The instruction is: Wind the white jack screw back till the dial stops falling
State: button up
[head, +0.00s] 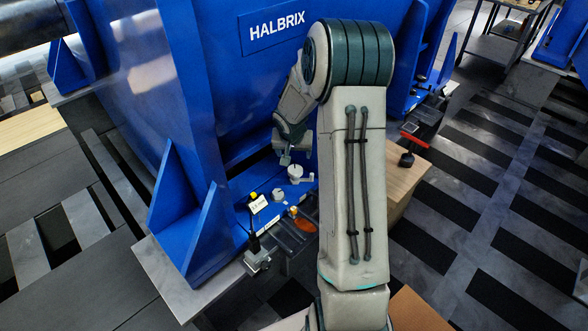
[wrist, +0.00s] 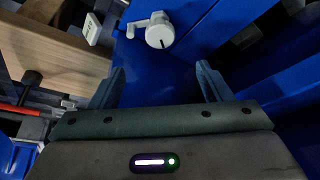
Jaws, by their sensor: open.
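The white jack screw (head: 295,173) stands on the blue motor foot in the head view, with a short crank arm to its side. In the wrist view the white jack screw (wrist: 160,34) shows its round face with a dark mark, and its crank points left. My gripper (head: 286,158) is just above and beside it in the head view. In the wrist view my gripper (wrist: 158,82) has its two fingers wide apart, with nothing between them; the screw lies beyond the tips. A small card or readout (head: 258,204) stands left of the screw; I cannot read a dial.
The blue HALBRIX motor (head: 270,60) rises behind the screw. A wooden block (head: 405,185) with a red-handled tool (head: 413,140) is at right. A small white round part (head: 278,194) and an orange part (head: 294,212) sit close to the screw. My arm hides some of the foot.

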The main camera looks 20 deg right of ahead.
aim_at(295, 170)
jog(key=b+x, duration=0.3)
jog(key=x, duration=1)
jog(key=shift+f+b, duration=0.35)
jog(key=shift+b, duration=0.05)
jog(key=shift+c, duration=0.3)
jog(key=c, duration=0.9)
jog(key=shift+a, duration=0.15)
